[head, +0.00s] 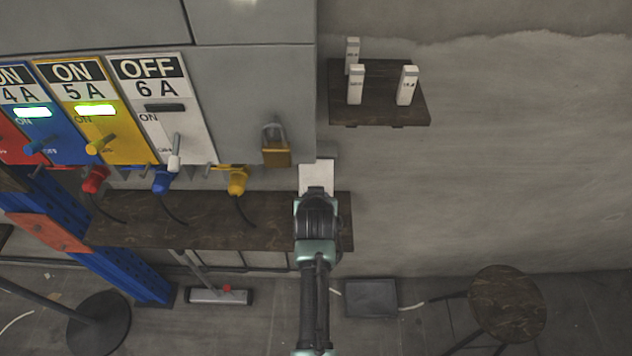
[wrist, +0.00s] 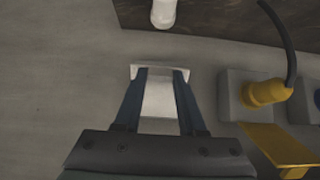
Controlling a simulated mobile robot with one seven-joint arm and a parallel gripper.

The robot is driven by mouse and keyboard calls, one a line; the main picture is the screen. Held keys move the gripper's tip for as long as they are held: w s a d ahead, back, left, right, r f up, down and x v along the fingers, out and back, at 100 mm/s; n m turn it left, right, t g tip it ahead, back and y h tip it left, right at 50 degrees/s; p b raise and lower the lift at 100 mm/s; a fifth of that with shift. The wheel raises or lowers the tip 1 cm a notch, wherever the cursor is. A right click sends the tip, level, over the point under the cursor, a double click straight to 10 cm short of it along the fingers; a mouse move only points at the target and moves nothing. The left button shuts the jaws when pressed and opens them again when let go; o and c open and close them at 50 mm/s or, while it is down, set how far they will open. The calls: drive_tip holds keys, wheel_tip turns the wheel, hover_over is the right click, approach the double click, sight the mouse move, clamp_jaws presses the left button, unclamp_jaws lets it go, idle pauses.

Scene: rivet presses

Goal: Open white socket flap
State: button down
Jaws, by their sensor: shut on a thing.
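The white socket flap (head: 317,174) is a pale square on the wall under the right end of the switch cabinet. My gripper (head: 316,192) reaches up to its lower edge and covers part of it. In the wrist view my gripper (wrist: 162,74) has its two dark fingers on either side of the white flap (wrist: 158,98) and is shut on it. The flap's edge shows a little wider than the fingers at their tips. I cannot tell how far the flap is tilted from the socket.
A brass padlock (head: 276,152) hangs on the cabinet just left of the flap. A yellow plug (head: 238,180) sits in a socket further left. A dark wooden shelf (head: 180,222) runs below, with a white plug (wrist: 163,14) by it.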

drive_tip(key=shift+g, duration=0.8)
drive_tip(key=shift+s+r+p, duration=0.1)
drive_tip(key=shift+r+p, duration=1.85)
drive_tip(key=shift+r, duration=0.25)
drive_tip(key=c, duration=0.8)
unclamp_jaws()
drive_tip(key=shift+c, duration=0.2)
drive_tip(key=o, duration=0.4)
drive_tip(key=shift+s+f, duration=0.1)
drive_tip(key=shift+c, duration=0.2)
drive_tip(key=shift+f, duration=0.1)
drive_tip(key=shift+s, duration=0.1)
